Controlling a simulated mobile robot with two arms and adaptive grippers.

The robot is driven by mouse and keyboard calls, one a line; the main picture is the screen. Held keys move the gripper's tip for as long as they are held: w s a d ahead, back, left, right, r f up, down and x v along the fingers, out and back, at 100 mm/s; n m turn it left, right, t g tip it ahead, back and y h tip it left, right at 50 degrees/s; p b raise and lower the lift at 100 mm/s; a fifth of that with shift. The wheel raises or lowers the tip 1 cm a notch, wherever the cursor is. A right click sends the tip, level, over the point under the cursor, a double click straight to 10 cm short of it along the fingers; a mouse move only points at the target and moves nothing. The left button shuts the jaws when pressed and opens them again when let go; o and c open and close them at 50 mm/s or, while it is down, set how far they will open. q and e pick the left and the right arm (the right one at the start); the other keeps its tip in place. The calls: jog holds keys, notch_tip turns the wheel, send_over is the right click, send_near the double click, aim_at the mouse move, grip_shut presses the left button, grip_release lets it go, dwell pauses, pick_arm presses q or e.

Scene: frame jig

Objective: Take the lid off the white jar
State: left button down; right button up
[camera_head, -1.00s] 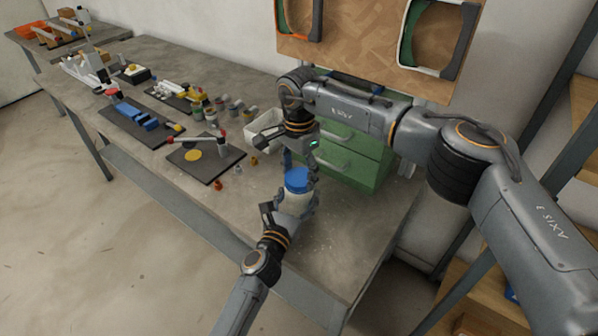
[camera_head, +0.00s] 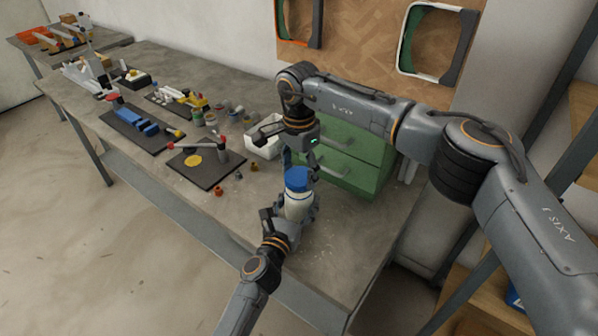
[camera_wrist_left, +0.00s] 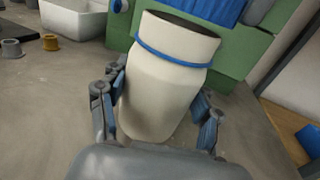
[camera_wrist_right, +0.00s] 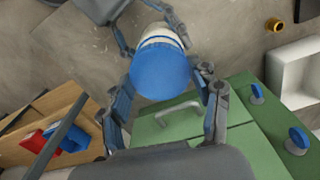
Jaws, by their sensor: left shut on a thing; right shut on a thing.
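The white jar (camera_head: 298,206) is upright above the bench at its near right part. My left gripper (camera_wrist_left: 160,112) is shut around its body, one finger on each side. In the left wrist view the jar's top is open with a dark inside, and a blue ring circles its neck. The blue lid (camera_head: 297,180) is apart from the jar, just above and beyond its mouth; it also shows in the left wrist view (camera_wrist_left: 212,8). My right gripper (camera_wrist_right: 165,88) is shut on the lid from above. The lid hides most of the jar in the right wrist view.
A green drawer cabinet (camera_head: 345,155) stands close behind the jar, with a white bin (camera_head: 266,148) to its left. A black board with a yellow disc (camera_head: 193,160) and small brass parts (camera_head: 218,190) lie left. The bench front right is clear.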

aim_at(299, 176)
jog(key=shift+r, duration=2.05)
pick_arm(q)
jog(key=shift+c, duration=1.1)
grip_release()
